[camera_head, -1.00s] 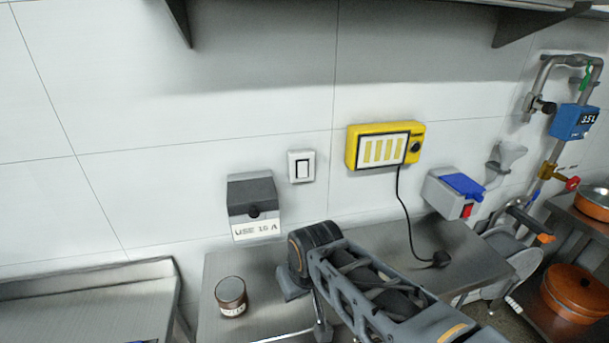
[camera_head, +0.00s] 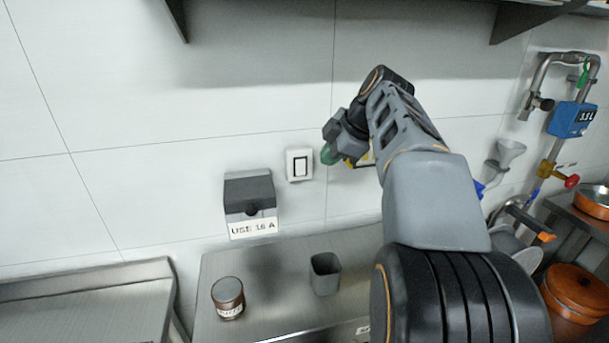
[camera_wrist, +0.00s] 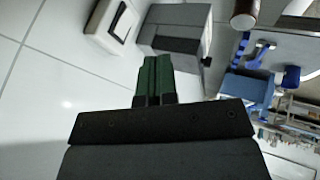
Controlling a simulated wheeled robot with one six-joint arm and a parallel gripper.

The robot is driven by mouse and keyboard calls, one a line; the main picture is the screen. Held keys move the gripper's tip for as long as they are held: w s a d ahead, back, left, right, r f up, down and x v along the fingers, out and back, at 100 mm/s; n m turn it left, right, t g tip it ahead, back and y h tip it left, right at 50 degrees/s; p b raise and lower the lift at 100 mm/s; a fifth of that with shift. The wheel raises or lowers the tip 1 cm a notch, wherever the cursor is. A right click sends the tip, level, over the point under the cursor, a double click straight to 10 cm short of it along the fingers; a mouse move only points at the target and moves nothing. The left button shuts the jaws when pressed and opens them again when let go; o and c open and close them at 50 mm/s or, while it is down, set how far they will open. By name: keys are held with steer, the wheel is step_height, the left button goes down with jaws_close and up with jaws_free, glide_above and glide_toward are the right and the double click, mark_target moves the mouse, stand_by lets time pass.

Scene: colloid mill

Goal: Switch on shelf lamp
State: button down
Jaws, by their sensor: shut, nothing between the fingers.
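A white wall switch with a dark-outlined rocker (camera_head: 299,165) is on the tiled wall, right of the grey box. It also shows at the upper left of the wrist view (camera_wrist: 110,25). My gripper (camera_head: 328,154) is raised near the wall, just right of the switch in the head view. Its green fingertips, seen in the wrist view (camera_wrist: 153,78), are shut together and empty. They appear apart from the switch; the exact gap to the wall is hard to tell. No lamp is visible under the shelf (camera_head: 545,18).
A grey wall box (camera_head: 250,198) labelled "USE 16 A" is left of and below the switch. A brown jar (camera_head: 228,296) and a grey cup (camera_head: 325,274) stand on the steel table (camera_head: 275,318). My arm hides most of the yellow wall unit (camera_head: 366,160).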

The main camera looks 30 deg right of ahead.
mark_target(301, 167)
stand_by(0.3)
steer(key=w+a+f+p, duration=0.1)
steer(key=w+a+f, duration=0.1)
steer(key=w+f, duration=0.6)
steer(key=shift+w+f+p, duration=0.35)
steer(key=shift+w+f, duration=0.05)
steer(key=shift+w, duration=0.05)
steer(key=shift+w+d+f+t+b, duration=0.1)
steer(key=shift+w+t+b, duration=0.25)
steer(key=shift+b, duration=0.9)
steer(key=shift+s, duration=0.1)
